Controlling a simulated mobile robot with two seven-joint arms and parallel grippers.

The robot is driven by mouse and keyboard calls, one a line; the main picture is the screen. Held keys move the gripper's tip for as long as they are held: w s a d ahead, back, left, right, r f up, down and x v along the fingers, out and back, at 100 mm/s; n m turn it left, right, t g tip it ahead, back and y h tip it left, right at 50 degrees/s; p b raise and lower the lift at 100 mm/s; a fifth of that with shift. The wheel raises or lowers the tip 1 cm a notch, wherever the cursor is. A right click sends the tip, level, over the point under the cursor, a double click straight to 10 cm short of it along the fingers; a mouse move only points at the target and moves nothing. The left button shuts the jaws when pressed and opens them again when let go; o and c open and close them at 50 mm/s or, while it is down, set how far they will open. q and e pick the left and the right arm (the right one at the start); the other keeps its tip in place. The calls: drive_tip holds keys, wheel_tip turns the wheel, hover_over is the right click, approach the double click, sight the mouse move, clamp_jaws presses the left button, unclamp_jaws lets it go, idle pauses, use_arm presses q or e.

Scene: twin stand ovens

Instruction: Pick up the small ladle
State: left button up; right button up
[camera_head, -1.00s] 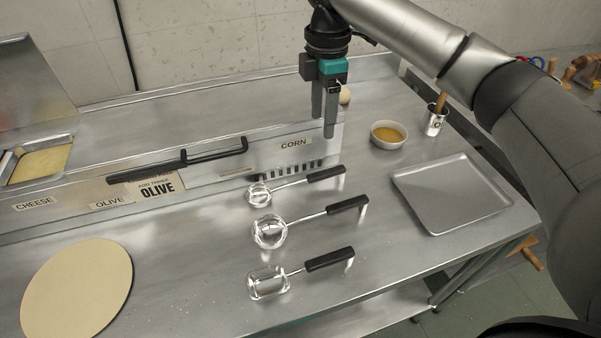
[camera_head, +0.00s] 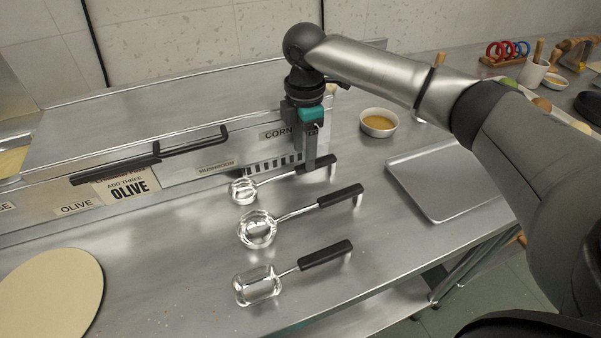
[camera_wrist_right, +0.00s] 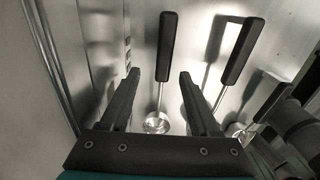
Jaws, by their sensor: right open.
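Three utensils with black handles lie in a row on the steel counter. The small ladle (camera_head: 243,191), with a round shiny bowl, is the farthest, nearest the topping rail; its black handle points right. My right gripper (camera_head: 310,163) points down at this handle and partly covers it. In the right wrist view, the small ladle (camera_wrist_right: 157,123) shows between the two fingers of my open right gripper (camera_wrist_right: 160,75), with the handle beyond the fingertips. I cannot tell whether the fingers straddle the handle. My left gripper is not in view.
A larger ladle (camera_head: 257,230) and a square-headed scoop (camera_head: 257,286) lie nearer the front. A grey tray (camera_head: 440,190) and a bowl of yellow contents (camera_head: 379,122) are to the right. The topping rail's labelled front (camera_head: 190,172) stands close behind the small ladle.

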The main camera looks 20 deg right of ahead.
sight(302, 166)
drive_tip(key=f, duration=0.1)
drive_tip(key=f+b, duration=0.1)
drive_tip(key=f, duration=0.3)
drive_tip(key=shift+s+a+f, duration=0.15)
drive_tip(key=shift+s+a, duration=0.1)
clamp_jaws()
idle(0.4)
